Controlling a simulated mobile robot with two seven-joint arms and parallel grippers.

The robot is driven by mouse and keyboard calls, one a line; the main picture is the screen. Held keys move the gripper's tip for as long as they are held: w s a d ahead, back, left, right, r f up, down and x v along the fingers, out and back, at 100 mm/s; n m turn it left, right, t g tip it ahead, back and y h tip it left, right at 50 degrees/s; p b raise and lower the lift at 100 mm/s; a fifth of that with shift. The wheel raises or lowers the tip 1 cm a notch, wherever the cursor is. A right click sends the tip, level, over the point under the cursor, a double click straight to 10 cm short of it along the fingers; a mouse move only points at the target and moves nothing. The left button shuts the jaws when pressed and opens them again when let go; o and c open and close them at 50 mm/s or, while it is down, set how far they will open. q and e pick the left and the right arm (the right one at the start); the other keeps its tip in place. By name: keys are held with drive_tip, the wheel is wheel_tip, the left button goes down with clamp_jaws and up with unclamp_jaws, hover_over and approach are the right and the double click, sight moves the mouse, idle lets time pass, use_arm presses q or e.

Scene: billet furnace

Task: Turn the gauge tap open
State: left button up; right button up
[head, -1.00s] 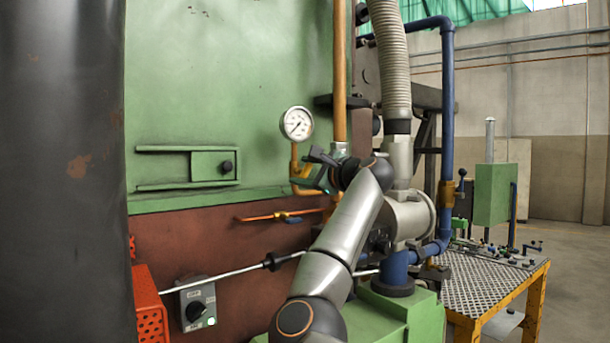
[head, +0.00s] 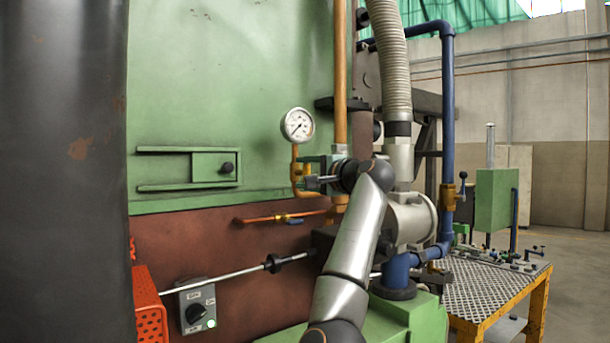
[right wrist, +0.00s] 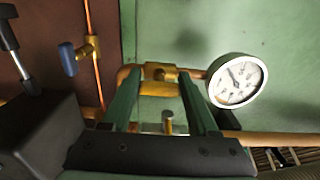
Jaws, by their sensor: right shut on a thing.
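The round white pressure gauge (head: 297,125) stands on a thin copper pipe in front of the green furnace wall; it also shows in the right wrist view (right wrist: 238,80). The gauge tap (right wrist: 160,72) is a brass body on that pipe, left of the gauge in the right wrist view. Its brass handle (right wrist: 160,90) lies between the two green fingers, roughly along the pipe in that view. My right gripper (head: 306,173) is shut on this handle, below the gauge. The arm hides part of the pipework in the head view. My left gripper is not in view.
A blue-handled valve (head: 288,219) sits on a copper pipe lower left. A rod with a black grip (head: 272,263) and a grey switch box (head: 196,307) are below. A thick orange pipe (head: 340,70) and grey duct (head: 392,60) stand close on the right.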

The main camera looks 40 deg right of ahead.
drive_tip(key=shift+f, duration=0.1)
idle(0.3)
drive_tip(key=o, duration=1.4)
drive_tip(key=shift+s, duration=0.1)
drive_tip(key=shift+s, duration=0.3)
drive_tip(key=shift+s+a+b, duration=0.25)
drive_tip(key=shift+s+b, duration=0.45)
drive_tip(key=shift+s, duration=1.25)
drive_tip(key=shift+s+a+b, duration=0.2)
drive_tip(key=shift+s+b, duration=0.55)
drive_tip(key=shift+s, duration=1.2)
drive_tip(key=shift+s+a+b, duration=0.25)
drive_tip(key=shift+s+b, duration=0.45)
drive_tip(key=shift+s, duration=1.25)
